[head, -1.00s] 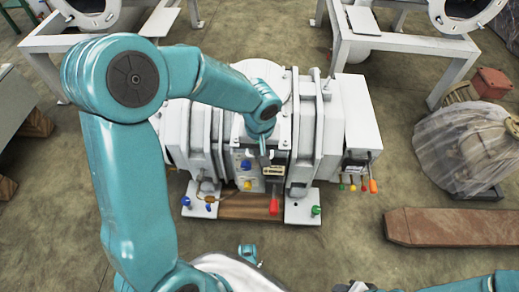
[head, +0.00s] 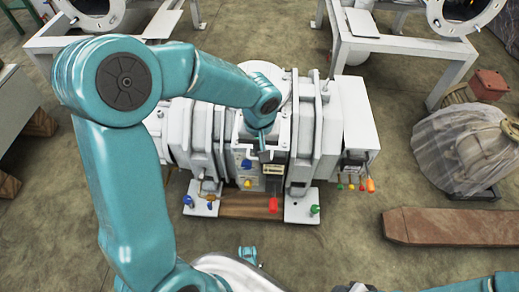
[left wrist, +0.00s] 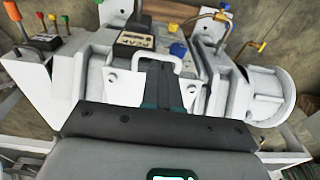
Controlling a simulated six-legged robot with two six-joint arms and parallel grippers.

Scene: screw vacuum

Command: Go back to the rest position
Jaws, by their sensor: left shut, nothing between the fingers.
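My left gripper (head: 264,150) hangs over the middle of the white vacuum machine (head: 357,115) in the head view. Its two dark fingers are together with nothing between them. In the left wrist view the dark fingers of my left gripper (left wrist: 163,88) are side by side, just in front of a white handle (left wrist: 146,54) on the machine; I cannot tell whether they touch it. My right gripper is not in view; only a bit of my right arm shows at the bottom right of the head view.
The machine has colored knobs, such as a red one (head: 273,204) and an orange one (head: 371,185). A brown wooden beam (head: 450,226) lies at the right, below a plastic-wrapped object (head: 462,150). White frames (head: 400,48) stand behind. The floor in front is mostly clear.

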